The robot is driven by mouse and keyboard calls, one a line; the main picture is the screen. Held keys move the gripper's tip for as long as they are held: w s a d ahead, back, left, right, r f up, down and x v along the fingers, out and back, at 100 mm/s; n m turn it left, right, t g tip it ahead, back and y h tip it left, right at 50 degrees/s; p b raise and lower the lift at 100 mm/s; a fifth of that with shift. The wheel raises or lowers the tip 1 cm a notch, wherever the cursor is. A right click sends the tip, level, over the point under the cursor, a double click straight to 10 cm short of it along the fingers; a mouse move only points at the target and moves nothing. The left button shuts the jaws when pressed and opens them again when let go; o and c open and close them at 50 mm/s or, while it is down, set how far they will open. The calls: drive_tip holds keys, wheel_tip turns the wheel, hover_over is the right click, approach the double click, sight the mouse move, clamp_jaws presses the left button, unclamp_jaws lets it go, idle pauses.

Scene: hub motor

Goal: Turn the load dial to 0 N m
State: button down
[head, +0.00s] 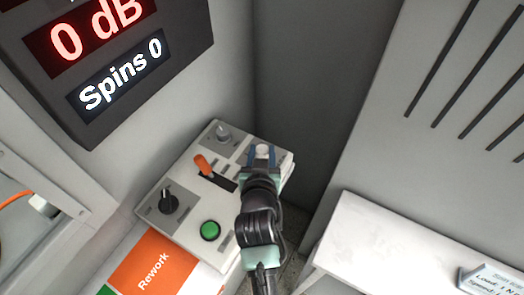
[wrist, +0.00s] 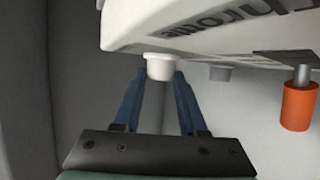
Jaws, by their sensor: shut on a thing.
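My gripper (head: 262,155) is at the upper right corner of the control box (head: 180,222). Its two blue fingers are closed on a small white knob (wrist: 160,66), one finger on each side. The white knob also shows between the fingertips in the head view (head: 264,149). No label in view reads clearly as the load dial, and I cannot read a setting on the white knob. A black knob (head: 168,202) with a white mark and a grey knob (head: 223,133) are also on the box.
An orange lever (head: 203,165) stands left of my gripper, and a green button (head: 210,230) lies below it. A display (head: 110,55) reads "0 dB" and "Spins 0". A white bench (head: 400,245) is at the right. An orange "Rework" panel (head: 155,262) is in front.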

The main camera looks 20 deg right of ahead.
drive_tip(key=shift+r+n+t+y+p, duration=0.1)
drive_tip(key=shift+n+t+y+p, duration=0.35)
drive_tip(key=shift+p, duration=0.6)
drive_tip(key=shift+d+f+n+y, duration=0.2)
drive_tip(key=shift+n+y, duration=0.55)
drive_tip(key=shift+y, duration=0.1)
drive_tip(key=n+y+b, duration=0.1)
drive_tip(key=b, duration=0.1)
drive_tip(key=n+y+b, duration=0.1)
drive_tip(key=b, duration=0.1)
drive_tip(key=n+y+b, duration=0.1)
drive_tip(key=b, duration=0.1)
drive_tip(key=shift+d+f+t+y, duration=0.2)
drive_tip(key=shift+d+t+y, duration=0.05)
drive_tip(key=shift+y, duration=0.15)
drive_tip(key=n+y+b, duration=0.2)
drive_tip(key=b, duration=0.1)
drive_tip(key=shift+r+y, duration=0.2)
drive_tip(key=shift+y, duration=0.1)
drive_tip(key=shift+s+n+g, duration=0.1)
drive_tip(key=shift+n+g, duration=0.2)
drive_tip(key=shift+g, duration=0.1)
drive_tip(key=shift+c, duration=2.3)
unclamp_jaws()
drive_tip(key=shift+r, duration=0.1)
